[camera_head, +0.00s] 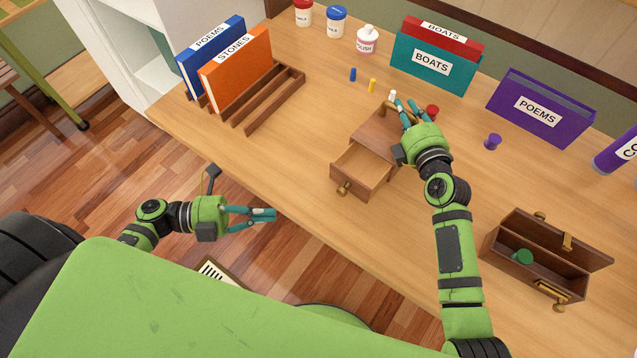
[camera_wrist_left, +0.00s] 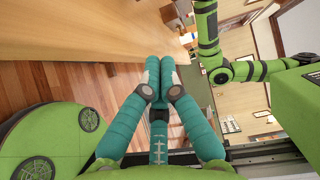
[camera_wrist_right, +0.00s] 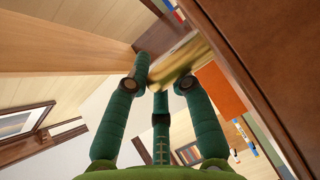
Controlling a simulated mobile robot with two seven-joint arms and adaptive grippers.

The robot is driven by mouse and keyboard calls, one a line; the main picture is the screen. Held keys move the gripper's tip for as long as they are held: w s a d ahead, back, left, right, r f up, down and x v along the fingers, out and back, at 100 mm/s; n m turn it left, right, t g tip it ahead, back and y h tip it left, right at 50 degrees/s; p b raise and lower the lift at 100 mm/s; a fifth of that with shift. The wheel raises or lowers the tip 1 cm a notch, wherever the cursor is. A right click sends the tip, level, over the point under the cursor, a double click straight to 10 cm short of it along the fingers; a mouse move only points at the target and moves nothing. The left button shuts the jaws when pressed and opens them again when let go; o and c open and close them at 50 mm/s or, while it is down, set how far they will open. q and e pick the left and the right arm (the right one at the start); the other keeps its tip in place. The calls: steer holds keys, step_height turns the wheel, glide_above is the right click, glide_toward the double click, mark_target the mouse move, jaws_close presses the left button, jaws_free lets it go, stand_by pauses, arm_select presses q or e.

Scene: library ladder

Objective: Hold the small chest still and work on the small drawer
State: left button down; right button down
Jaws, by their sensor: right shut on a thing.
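The small wooden chest (camera_head: 372,136) stands on the table with its small drawer (camera_head: 358,172) pulled out toward the front. The drawer looks empty and has a brass knob (camera_head: 343,188). My right gripper (camera_head: 403,103) is over the chest's top, shut on its brass handle (camera_head: 383,110). The handle shows as a golden bar between the fingers in the right wrist view (camera_wrist_right: 182,68). My left gripper (camera_head: 272,215) is shut and empty off the table's front edge, left of and apart from the drawer. Its fingertips meet in the left wrist view (camera_wrist_left: 160,68).
A wooden rack (camera_head: 268,108) with binders stands at the left. Small bottles and a teal box (camera_head: 432,70) are behind the chest, a purple box (camera_head: 541,108) at the back right. An open wooden box (camera_head: 500,240) is at the right. The tabletop left of the drawer is clear.

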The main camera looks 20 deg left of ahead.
mark_target(340, 172)
arm_select(q)
steer(key=x, duration=1)
steer(key=shift+d, duration=0.15)
arm_select(e)
steer(key=shift+f, duration=0.15)
arm_select(q)
steer(key=w, duration=0.2)
steer(key=shift+w+d+f, duration=0.15)
steer(key=shift+w+d, duration=0.1)
steer(key=shift+d, duration=0.1)
steer(key=shift+w+d, duration=0.25)
steer(key=shift+w, duration=0.25)
steer(key=w+d, duration=0.1)
steer(key=w, duration=0.1)
steer(key=w+d, duration=0.1)
steer(key=w, duration=0.2)
steer(key=w+d, duration=0.1)
steer(key=w, duration=0.2)
